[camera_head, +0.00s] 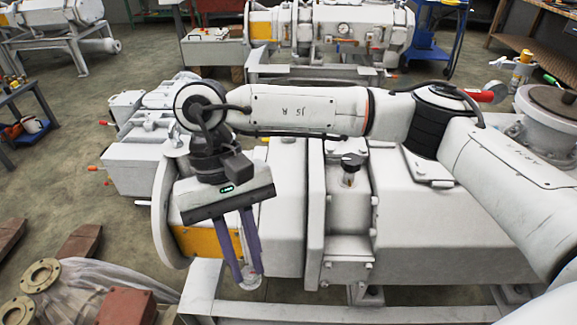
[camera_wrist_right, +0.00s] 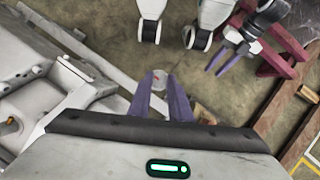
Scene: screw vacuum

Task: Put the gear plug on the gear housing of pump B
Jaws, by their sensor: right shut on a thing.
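My right gripper (camera_head: 246,276) reaches down in front of the near white pump (camera_head: 430,215), beside its yellow panel (camera_head: 208,242). Its purple fingers are shut on a small pale grey round piece, which looks like the gear plug (camera_head: 250,279). In the right wrist view the piece (camera_wrist_right: 158,80) shows at the fingertips with a small red mark. It is held clear of the pump's side. Which part is the gear housing, and whether this is pump B, I cannot tell. My left gripper (camera_wrist_right: 216,64) shows only in the right wrist view, with its fingers apart and empty.
The pump's pale base frame (camera_head: 245,306) runs below the gripper. At the lower left are a wrapped part with flanges (camera_head: 75,285) and a red block (camera_head: 126,307). Another pump (camera_head: 345,35) stands behind. Concrete floor (camera_head: 60,190) is open on the left.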

